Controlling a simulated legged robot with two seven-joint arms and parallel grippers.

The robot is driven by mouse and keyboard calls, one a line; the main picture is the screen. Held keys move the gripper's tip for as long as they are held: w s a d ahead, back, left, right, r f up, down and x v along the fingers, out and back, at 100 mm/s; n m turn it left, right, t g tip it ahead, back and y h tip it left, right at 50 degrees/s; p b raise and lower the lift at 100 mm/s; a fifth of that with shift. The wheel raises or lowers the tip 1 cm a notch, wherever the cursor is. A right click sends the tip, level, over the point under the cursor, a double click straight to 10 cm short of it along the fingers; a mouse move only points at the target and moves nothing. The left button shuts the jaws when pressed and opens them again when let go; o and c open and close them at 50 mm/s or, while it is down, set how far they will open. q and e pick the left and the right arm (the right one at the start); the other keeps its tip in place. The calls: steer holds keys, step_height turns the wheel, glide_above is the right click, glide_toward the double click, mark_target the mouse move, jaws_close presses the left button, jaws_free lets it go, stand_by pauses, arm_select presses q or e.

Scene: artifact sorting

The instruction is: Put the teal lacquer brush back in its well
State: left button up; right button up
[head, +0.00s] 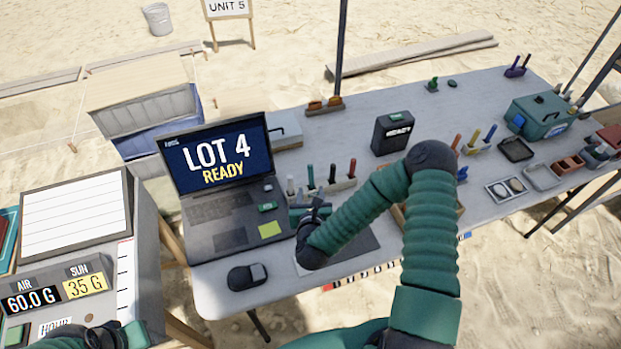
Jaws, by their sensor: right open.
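A small rack (343,186) behind my right gripper holds several upright brush-like handles. One of them is a green or teal handle (310,177); I cannot tell whether this is the teal lacquer brush. My right gripper (314,207) is open, low over the table just right of the laptop and in front of the rack. Its dark fingers are small here, and my forearm hides part of the table. Whether anything lies between the fingers is unclear. Part of my left arm and gripper (118,336) shows at the bottom left edge; its fingers are not clear.
The laptop (222,185) reads "LOT 4 READY". A dark mouse-like device (247,277) lies in front of it. A second rack (478,148) holds coloured handles. A black box (393,132), a teal case (541,116) and trays (516,149) stand farther right. The table's back middle is fairly clear.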

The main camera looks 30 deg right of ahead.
mark_target(311, 177)
steer(key=x, duration=0.9)
steer(key=shift+w+d+f, duration=0.1)
steer(key=shift+w+d, duration=0.05)
steer(key=shift+d, duration=0.05)
jaws_close()
